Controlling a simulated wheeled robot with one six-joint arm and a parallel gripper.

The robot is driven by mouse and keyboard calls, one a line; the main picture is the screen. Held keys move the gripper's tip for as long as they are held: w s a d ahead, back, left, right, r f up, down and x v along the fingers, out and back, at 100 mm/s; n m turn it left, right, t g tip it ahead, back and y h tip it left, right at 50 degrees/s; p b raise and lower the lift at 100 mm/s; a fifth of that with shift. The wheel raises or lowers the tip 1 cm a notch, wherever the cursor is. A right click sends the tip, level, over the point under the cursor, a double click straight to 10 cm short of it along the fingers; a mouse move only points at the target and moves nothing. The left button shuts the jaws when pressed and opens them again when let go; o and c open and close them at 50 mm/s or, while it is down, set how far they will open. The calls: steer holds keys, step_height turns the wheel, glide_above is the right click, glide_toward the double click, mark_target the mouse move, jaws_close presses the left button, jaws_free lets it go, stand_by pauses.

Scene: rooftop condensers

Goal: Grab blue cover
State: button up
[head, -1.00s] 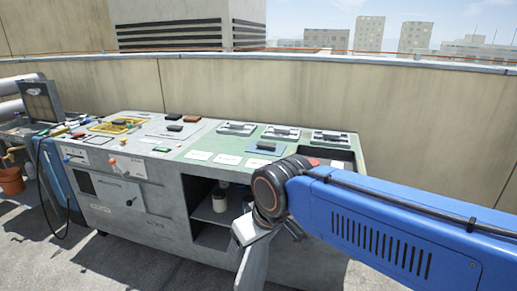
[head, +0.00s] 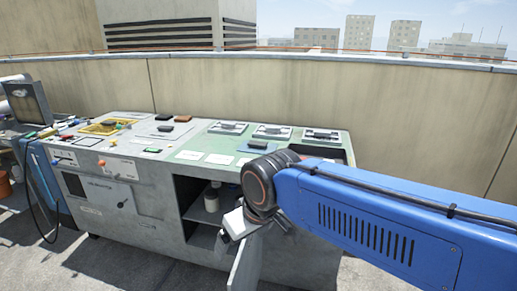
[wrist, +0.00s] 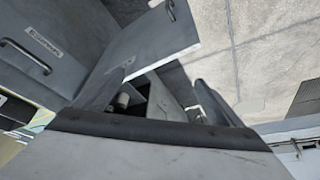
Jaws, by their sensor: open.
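A small blue plate (head: 247,148) with a dark block or handle on it lies on the green right part of the bench top, in front of three grey latched units. My arm's wrist partly overlaps that area in the head view. The plate cannot be made out in the wrist view. My gripper (wrist: 160,98) is open with nothing seen between its fingers. It points down in front of the bench's open shelf, below and nearer than the blue plate. Its fingertips are not clear in the head view.
The grey bench (head: 150,215) has an open shelf holding a pale jar (head: 212,198). A grey panel with a handle (wrist: 155,38), likely a door, stands close to my gripper. Yellow and red items (head: 98,128) lie on the bench's left. A beige wall (head: 400,110) stands behind.

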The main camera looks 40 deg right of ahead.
steer(key=w+d+r+m+h, duration=0.1)
steer(key=w+d+r+m, duration=0.3)
steer(key=w+r, duration=0.6)
step_height(320, 180, up, 7)
steer(key=m+g+h, duration=0.2)
steer(key=m+h, duration=0.1)
steer(key=m, duration=0.4)
glide_above(258, 143)
steer(key=s+a, duration=0.3)
steer(key=a, duration=0.3)
steer(key=x, duration=1.1)
steer(key=s+x, duration=0.1)
steer(key=x, duration=0.5)
steer(key=shift+a+f, duration=0.1)
steer(key=shift+a, duration=0.05)
steer(key=shift+c, duration=0.6)
steer(key=c, duration=1.1)
